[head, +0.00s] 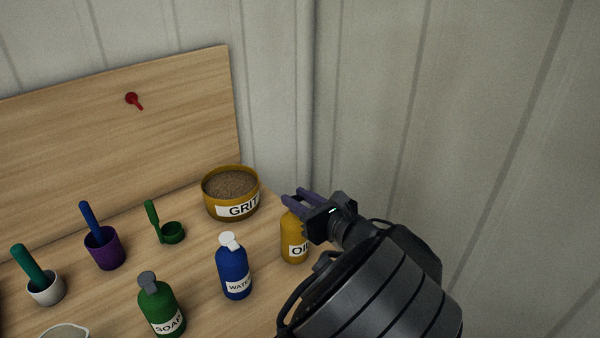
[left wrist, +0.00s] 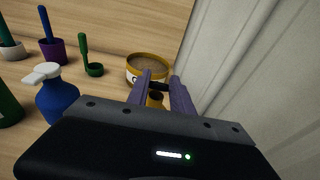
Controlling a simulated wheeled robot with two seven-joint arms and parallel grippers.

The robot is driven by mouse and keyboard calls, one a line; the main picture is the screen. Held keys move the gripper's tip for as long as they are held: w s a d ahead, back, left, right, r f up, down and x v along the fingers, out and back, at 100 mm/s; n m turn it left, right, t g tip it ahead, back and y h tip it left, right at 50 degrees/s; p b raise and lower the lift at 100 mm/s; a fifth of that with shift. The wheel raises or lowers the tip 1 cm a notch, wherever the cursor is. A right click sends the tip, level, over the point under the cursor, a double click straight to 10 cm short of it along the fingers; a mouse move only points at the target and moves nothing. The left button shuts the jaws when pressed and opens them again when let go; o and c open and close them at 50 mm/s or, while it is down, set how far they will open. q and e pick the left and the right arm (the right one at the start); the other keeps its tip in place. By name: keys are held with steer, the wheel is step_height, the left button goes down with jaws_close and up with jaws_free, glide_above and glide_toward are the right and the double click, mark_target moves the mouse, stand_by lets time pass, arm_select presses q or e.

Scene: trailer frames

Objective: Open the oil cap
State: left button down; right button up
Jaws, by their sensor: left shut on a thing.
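The yellow oil bottle (head: 294,246) stands upright near the right end of the wooden table, its label partly covered by my arm. My left gripper (head: 297,195) is above its top, with purple fingers. In the left wrist view, my left gripper (left wrist: 161,76) is shut on a small black cap (left wrist: 160,86). Below the cap, the yellow bottle neck (left wrist: 154,103) shows a dark round top that looks like an opening. The cap seems off the neck, but the size of the gap is unclear. My right gripper is not in view.
A GRIT bowl (head: 211,209) stands behind the oil bottle. A blue WATER bottle (head: 234,272) and a green SOAP bottle (head: 160,309) stand to the left. Cups with handled tools are further left. A pale panelled wall (head: 480,120) is close on the right.

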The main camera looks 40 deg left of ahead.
arm_select(q)
steer(key=r+h+p, duration=0.1)
steer(key=p, duration=0.2)
steer(key=a+g+h+p, duration=0.1)
steer(key=h+p, duration=0.1)
steer(key=p, duration=0.1)
steer(key=shift+w+r+h+p, duration=0.15)
steer(key=shift+r+h+p, duration=0.15)
steer(key=shift+r+p, duration=0.1)
steer(key=shift+w+a+f+g+h+p, duration=0.1)
steer(key=shift+a+g+h+p, duration=0.25)
steer(key=shift+h+p, duration=0.35)
steer(key=shift+w+a+g+h, duration=0.1)
steer(key=shift+a+g+h, duration=0.2)
steer(key=shift+h, duration=0.6)
steer(key=shift+w+a+g+h, duration=0.15)
steer(key=shift+a+h, duration=0.2)
steer(key=shift+h, duration=0.55)
steer(key=shift+s+f, duration=0.1)
steer(key=c, duration=1.3)
jaws_free()
steer(key=b+v, duration=0.1)
steer(key=v, duration=0.7)
steer(key=shift+a, duration=0.1)
